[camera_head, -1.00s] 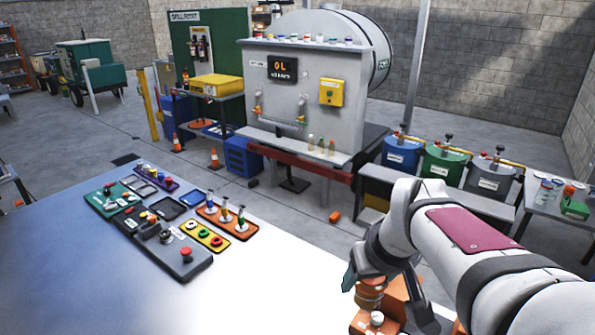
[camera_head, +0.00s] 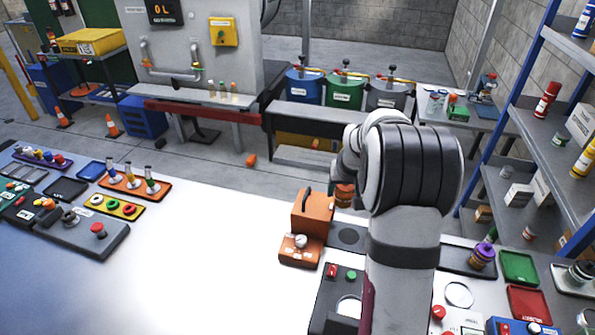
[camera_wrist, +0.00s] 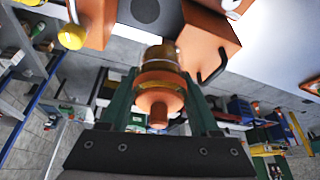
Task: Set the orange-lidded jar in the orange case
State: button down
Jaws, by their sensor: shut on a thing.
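The orange-lidded jar (camera_wrist: 157,88) is between the green fingers of my gripper (camera_wrist: 160,76) in the wrist view, its orange lid toward the wrist. The gripper is shut on it. In the head view the jar (camera_head: 343,194) shows just right of the orange case (camera_head: 314,208), partly hidden by my arm, which also hides most of the gripper. The case is a boxy orange block with a black handle, standing on the table; it also shows in the wrist view (camera_wrist: 206,42), close beside the jar. Its inside is not visible.
A low orange block with a pale knob (camera_head: 299,249) sits in front of the case. A grey plate with a dark round spot (camera_head: 347,236) lies to its right. A dark panel (camera_head: 333,300) is nearer. The table's left middle (camera_head: 200,260) is clear. Shelves (camera_head: 545,110) stand at right.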

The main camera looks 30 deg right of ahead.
jog(key=shift+s+d+f, duration=0.1)
jog(key=shift+d+f, duration=0.55)
jog(key=shift+f, duration=1.55)
jog(key=shift+d+f, duration=0.6)
jog(key=shift+f, duration=1.6)
jog(key=shift+s+d+f, duration=0.1)
jog(key=shift+d+f, duration=0.55)
jog(key=shift+f, duration=1.55)
jog(key=shift+f, duration=0.1)
jog(key=shift+f, duration=0.4)
jog(key=shift+f, duration=0.2)
jog(key=shift+c, duration=0.2)
grip_release()
jog(key=shift+o, duration=0.2)
